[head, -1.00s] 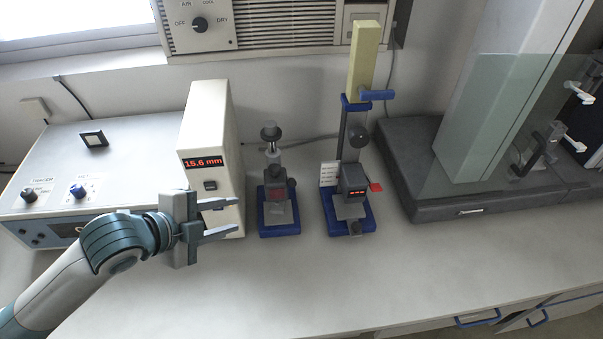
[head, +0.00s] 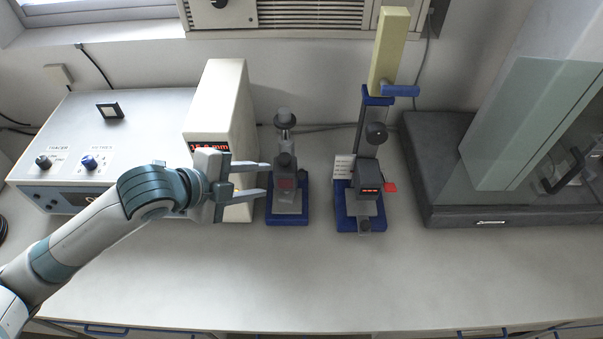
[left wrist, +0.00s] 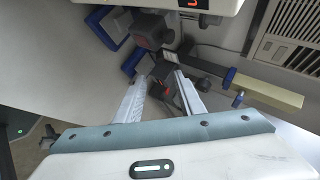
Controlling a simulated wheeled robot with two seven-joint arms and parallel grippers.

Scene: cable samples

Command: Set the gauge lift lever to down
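A tall gauge stand (head: 362,205) on a blue base has a small red display, a round dark knob and a yellow upright block (head: 388,50). A blue lever (head: 400,91) sticks out level to the right below that block; it also shows in the left wrist view (left wrist: 238,99). A small red tab (head: 390,187) sits beside the display. I cannot tell for certain which part is the lift lever. My left gripper (head: 267,180) is open and empty, its fingertips close to the left of a shorter blue-based stand (head: 287,215). My right gripper is not in view.
A cream readout box (head: 220,95) showing 15.6 mm stands behind my left gripper. A control box (head: 120,130) with knobs is at the left. A dark-based glass cabinet (head: 470,215) fills the right. The front of the bench (head: 300,280) is clear.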

